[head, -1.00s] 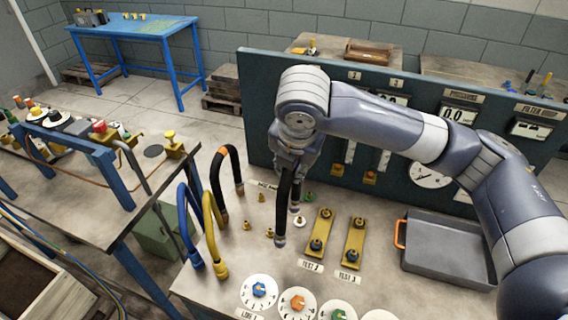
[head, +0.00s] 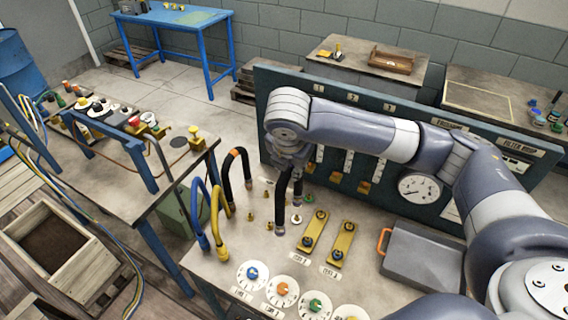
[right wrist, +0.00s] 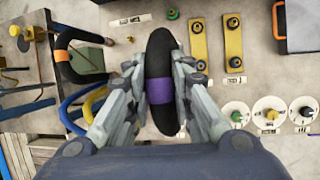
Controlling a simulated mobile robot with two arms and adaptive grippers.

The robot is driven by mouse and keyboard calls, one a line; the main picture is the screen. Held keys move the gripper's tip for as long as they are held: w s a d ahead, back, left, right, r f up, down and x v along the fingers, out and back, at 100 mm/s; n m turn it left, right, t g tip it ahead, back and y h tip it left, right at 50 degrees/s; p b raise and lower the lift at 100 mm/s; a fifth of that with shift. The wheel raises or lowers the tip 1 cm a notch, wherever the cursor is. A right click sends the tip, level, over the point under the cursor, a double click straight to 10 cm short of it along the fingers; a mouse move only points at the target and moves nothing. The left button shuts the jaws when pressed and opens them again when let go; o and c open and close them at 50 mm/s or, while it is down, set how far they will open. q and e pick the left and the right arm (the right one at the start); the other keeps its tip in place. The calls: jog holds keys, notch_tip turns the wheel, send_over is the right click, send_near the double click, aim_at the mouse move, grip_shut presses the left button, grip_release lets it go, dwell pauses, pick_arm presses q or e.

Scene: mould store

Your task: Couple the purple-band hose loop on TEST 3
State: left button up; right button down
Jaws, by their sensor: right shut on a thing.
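My right gripper (head: 290,165) is shut on the black hose loop with the purple band (right wrist: 160,91). In the head view this loop (head: 281,212) hangs below the fingers, over the bench left of the yellow plates. I cannot tell whether its ends touch anything. The left yellow plate (head: 314,231) and the right yellow plate (head: 342,243) each carry two dark fittings, and no hose is on them. Labels lie at their near ends; one seems to read TEST 3, but they are too small to tell apart surely. My left gripper is out of view.
Left of the held loop stand a blue hose (head: 200,214), a yellow hose (head: 219,230) and an orange-band black hose (head: 229,176). Small brass fittings lie between. Round dials (head: 253,275) line the front edge. A grey tray (head: 425,259) is at right, the gauge panel (head: 415,165) behind.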

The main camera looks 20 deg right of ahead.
jog(key=s+d+b, duration=0.4)
jog(key=d+b, duration=0.1)
jog(key=d, duration=0.3)
jog(key=s+d+b, duration=0.4)
jog(key=d, duration=0.3)
pick_arm(q)
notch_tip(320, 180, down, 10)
jog(key=b, duration=0.1)
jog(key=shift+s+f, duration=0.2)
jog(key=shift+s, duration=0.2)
pick_arm(e)
notch_tip(320, 180, down, 8)
jog(key=shift+r, duration=0.15)
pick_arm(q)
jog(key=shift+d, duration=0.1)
pick_arm(e)
jog(key=shift+d, duration=0.1)
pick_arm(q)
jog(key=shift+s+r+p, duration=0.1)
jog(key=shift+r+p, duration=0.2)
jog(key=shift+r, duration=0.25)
pick_arm(e)
jog(key=shift+s+d+r, duration=0.1)
jog(key=shift+s, duration=0.15)
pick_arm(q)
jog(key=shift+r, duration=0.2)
